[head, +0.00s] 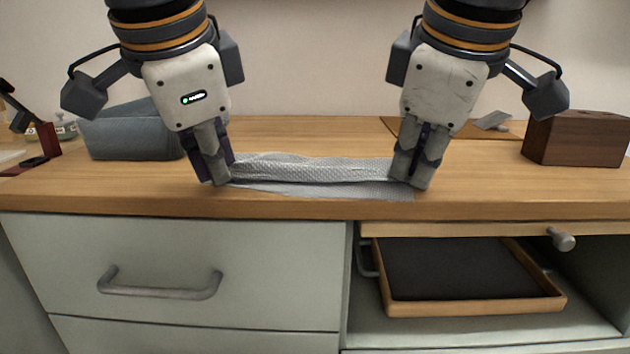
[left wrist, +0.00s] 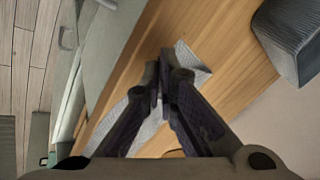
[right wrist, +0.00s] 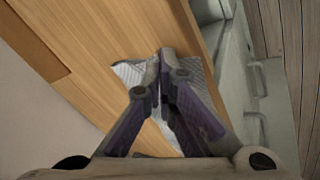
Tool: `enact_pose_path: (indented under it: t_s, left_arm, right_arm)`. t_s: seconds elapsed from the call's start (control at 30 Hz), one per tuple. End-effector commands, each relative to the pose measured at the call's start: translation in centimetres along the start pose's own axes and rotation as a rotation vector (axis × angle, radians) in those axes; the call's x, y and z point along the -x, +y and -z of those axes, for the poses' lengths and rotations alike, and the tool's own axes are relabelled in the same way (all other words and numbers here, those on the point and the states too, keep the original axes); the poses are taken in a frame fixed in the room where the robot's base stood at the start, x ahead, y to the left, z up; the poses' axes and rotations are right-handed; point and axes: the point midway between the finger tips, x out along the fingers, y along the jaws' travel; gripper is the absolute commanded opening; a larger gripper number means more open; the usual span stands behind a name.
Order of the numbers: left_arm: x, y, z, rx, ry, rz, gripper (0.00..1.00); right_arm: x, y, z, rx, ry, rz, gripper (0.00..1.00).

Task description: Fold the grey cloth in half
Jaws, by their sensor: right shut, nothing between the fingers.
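The grey cloth (head: 310,170) lies near the front edge of the wooden counter, between my two grippers. Its upper layer is bunched in a raised band, and a flat layer shows in front of it. My left gripper (head: 222,182) points down at the cloth's left end. Its fingers are close together in the left wrist view (left wrist: 160,72); whether cloth is pinched there is hidden. My right gripper (head: 412,184) is shut and empty at the cloth's right end. The cloth also shows around the fingertips in the right wrist view (right wrist: 131,73).
A grey-blue bin (head: 130,135) stands at the left on the counter (head: 480,185). A dark wooden box (head: 578,138) stands at the right, with a board (head: 408,125) behind. Below the front edge are a closed drawer (head: 180,255) and an open compartment holding a dark-lined tray (head: 470,305).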

Motion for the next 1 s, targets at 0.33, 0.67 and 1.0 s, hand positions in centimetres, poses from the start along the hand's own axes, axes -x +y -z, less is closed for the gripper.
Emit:
enact_pose_path:
  t_s: [0.33,0.67,1.0]
  left_arm:
    - [0.1,0.0,0.0,-0.001,-0.001,-0.001,0.37]
    - [0.7,-0.1,0.1,-0.001,0.0,-0.002,0.37]
    - [7.7,0.3,-0.1,-0.002,0.001,-0.001,0.37]
  right_arm:
    - [0.1,0.0,0.0,0.001,-0.001,0.001,0.37]
    - [0.7,0.1,0.1,0.001,0.001,0.001,0.37]
    - [7.8,-0.3,-0.1,0.003,0.002,0.001,0.37]
